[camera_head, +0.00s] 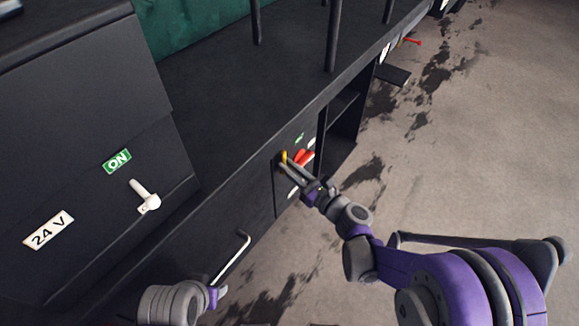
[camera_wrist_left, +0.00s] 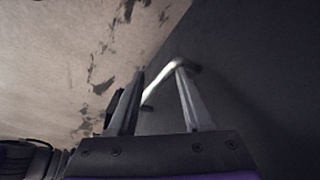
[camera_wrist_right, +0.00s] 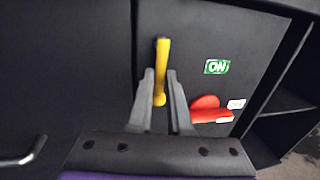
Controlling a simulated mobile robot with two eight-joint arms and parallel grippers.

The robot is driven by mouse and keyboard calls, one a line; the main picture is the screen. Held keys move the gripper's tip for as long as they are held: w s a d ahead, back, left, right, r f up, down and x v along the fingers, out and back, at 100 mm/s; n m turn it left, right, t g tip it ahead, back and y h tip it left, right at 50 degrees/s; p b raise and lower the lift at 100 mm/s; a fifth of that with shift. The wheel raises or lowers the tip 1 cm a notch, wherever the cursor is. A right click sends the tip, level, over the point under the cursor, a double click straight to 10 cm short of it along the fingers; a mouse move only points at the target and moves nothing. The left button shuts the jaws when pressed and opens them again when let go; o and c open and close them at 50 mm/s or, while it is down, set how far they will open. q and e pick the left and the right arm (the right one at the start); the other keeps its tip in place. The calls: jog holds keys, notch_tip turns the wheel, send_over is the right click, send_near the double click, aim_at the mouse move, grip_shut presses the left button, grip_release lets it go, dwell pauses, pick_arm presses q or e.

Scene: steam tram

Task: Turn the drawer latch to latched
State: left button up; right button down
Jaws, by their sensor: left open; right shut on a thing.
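A yellow lever (camera_wrist_right: 162,55) stands upright on the dark cabinet front in the right wrist view, and its top shows in the head view (camera_head: 284,156). My right gripper (camera_wrist_right: 160,78) is shut on this lever, one finger on each side of its lower part. The pictures do not show whether this lever is the drawer latch. A red lever (camera_wrist_right: 208,112) sits to its right, beside small white labels (camera_wrist_right: 236,104). My left gripper (camera_wrist_left: 160,75) is open at a pale bar handle (camera_head: 233,258), which shows between its fingers in the left wrist view.
A green ON label (camera_wrist_right: 217,66) is above the red lever. An open dark shelf (camera_head: 343,115) lies right of the panel. A white switch lever (camera_head: 145,194) and a 24 V label (camera_head: 48,231) are on the left box. The stained floor (camera_head: 480,150) is clear at right.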

aim_at(270, 160)
jog(key=shift+s, duration=0.1)
jog(key=m, duration=0.3)
jog(key=s+a+m+g, duration=0.1)
jog(key=shift+r+m, duration=0.3)
jog(key=m, duration=0.2)
jog(key=s+r+m, duration=0.1)
jog(key=m, duration=0.1)
jog(key=shift+a+g+p, duration=0.25)
jog(key=shift+g+p, duration=0.15)
jog(key=shift+s+a+r+m+g+y, duration=0.1)
jog(key=shift+r+m+g, duration=0.3)
jog(key=shift+m, duration=0.75)
jog(key=shift+s+a+r+m+g+y, duration=0.1)
jog(key=shift+r+m+g, duration=0.3)
jog(key=shift+m, duration=0.8)
jog(key=shift+r+m+g+y, duration=0.1)
jog(key=shift+r+m+g, duration=0.3)
jog(key=shift+m, duration=0.75)
jog(key=shift+r, duration=0.1)
jog(key=c, duration=0.8)
grip_release()
jog(key=shift+c, duration=0.2)
jog(key=shift+d, duration=0.15)
